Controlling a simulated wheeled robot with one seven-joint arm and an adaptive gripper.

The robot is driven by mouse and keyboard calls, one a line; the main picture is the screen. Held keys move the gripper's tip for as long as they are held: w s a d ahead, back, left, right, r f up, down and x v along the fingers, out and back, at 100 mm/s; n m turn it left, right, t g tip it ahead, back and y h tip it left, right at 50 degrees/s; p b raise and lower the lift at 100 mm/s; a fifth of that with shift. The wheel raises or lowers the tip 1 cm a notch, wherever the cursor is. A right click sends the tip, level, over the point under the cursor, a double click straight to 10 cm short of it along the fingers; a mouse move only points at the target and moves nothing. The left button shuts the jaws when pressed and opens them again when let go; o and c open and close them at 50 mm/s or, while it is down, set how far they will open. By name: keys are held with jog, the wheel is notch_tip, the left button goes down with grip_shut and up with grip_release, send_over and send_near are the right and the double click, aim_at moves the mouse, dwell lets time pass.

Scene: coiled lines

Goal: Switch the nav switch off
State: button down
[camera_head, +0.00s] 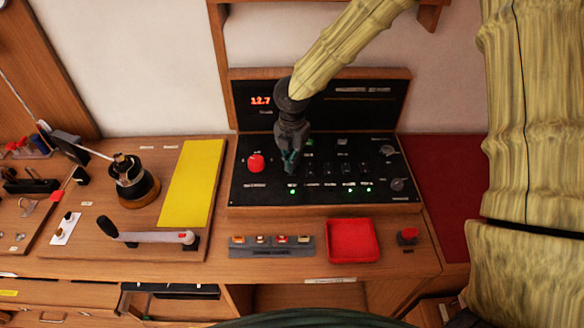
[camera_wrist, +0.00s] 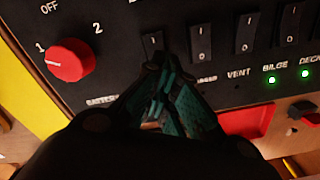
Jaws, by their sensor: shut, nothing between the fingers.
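The switch panel (camera_head: 385,192) is a black board with a row of small black rocker switches. In the wrist view, the leftmost rocker (camera_wrist: 152,43) is right at my fingertips, and another rocker (camera_wrist: 200,42) stands just right of it. My gripper (camera_wrist: 163,68) is shut and empty, pointing at the panel; in the head view its tips (camera_head: 290,171) are over the left end of the switch row. I cannot read a nav label; my fingers hide the leftmost label. A green light (camera_head: 292,191) glows below the tips. Whether the tips touch the rocker is unclear.
A red rotary knob (camera_wrist: 70,60) sits left of the rockers. A lit display (camera_head: 261,100) stands on the back panel. A red tray (camera_head: 352,241), a fuse strip (camera_head: 272,246) and a red button (camera_head: 408,235) are in front. A yellow sheet (camera_head: 193,184) lies left.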

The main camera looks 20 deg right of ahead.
jog(key=shift+w+f, duration=0.2)
jog(key=shift+w, duration=0.05)
jog(key=shift+s+r, duration=0.1)
jog(key=shift+s, duration=0.1)
jog(key=shift+f+b, duration=0.7)
jog(key=shift+f, duration=0.5)
dwell(0.9)
jog(key=shift+r, duration=0.15)
jog(key=shift+r+p, duration=2.75)
jog(key=shift+r, duration=0.65)
